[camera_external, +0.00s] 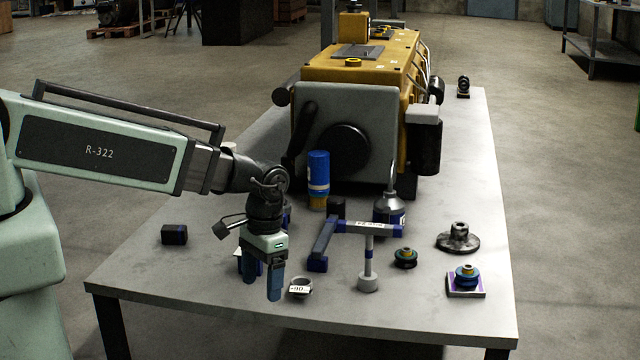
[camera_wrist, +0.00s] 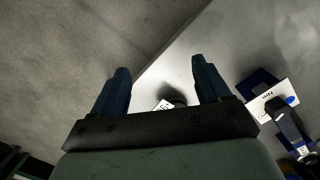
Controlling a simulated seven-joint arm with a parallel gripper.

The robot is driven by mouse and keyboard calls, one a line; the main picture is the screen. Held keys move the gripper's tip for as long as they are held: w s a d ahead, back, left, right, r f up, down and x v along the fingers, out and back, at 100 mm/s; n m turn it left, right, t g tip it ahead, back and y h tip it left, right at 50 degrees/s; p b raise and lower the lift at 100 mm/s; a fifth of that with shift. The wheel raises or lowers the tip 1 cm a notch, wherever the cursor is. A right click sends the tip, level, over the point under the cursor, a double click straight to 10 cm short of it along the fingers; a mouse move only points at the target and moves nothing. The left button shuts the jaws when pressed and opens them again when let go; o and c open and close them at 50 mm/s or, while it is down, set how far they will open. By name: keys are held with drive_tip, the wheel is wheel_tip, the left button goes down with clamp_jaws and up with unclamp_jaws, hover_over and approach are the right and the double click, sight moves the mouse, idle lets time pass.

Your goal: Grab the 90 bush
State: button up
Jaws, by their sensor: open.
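The 90 bush (camera_external: 300,287) is a small dark ring with a white "90" label, standing on the grey table near its front edge. My gripper (camera_external: 262,284) points down just left of the bush in the external view, open and apart from it. In the wrist view, my gripper (camera_wrist: 160,66) shows two dark blue fingers spread apart with nothing clamped. A small dark part with a white label (camera_wrist: 163,105) shows between them, largely hidden by the gripper's body; it looks like the bush, but its label is not clearly readable there.
A dark block (camera_external: 174,235) lies left. A white-labelled blue item (camera_wrist: 272,97) is close by my gripper. A yellow engine (camera_external: 360,62) fills the back. The front-left table is clear.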

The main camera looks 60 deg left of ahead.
wheel_tip(320, 180, up, 10)
drive_tip(key=n+t, duration=0.2)
hover_over(302, 278)
drive_tip(key=d, duration=0.1)
drive_tip(key=shift+s+d+f+n+g, duration=0.15)
drive_tip(key=shift+f+n, duration=0.4)
drive_tip(key=shift+f, duration=1.9)
drive_tip(key=shift+s+f+n+g, duration=0.15)
drive_tip(key=shift+f+n, duration=0.35)
drive_tip(key=shift+f, duration=1.9)
drive_tip(key=shift+s+d+f+n+g, duration=0.15)
drive_tip(key=shift+f+n, duration=0.4)
drive_tip(key=shift+f, duration=1.9)
drive_tip(key=shift+a, duration=0.1)
drive_tip(key=c, duration=1.1)
drive_tip(key=shift+r, duration=0.1)
drive_tip(key=shift+c, duration=0.2)
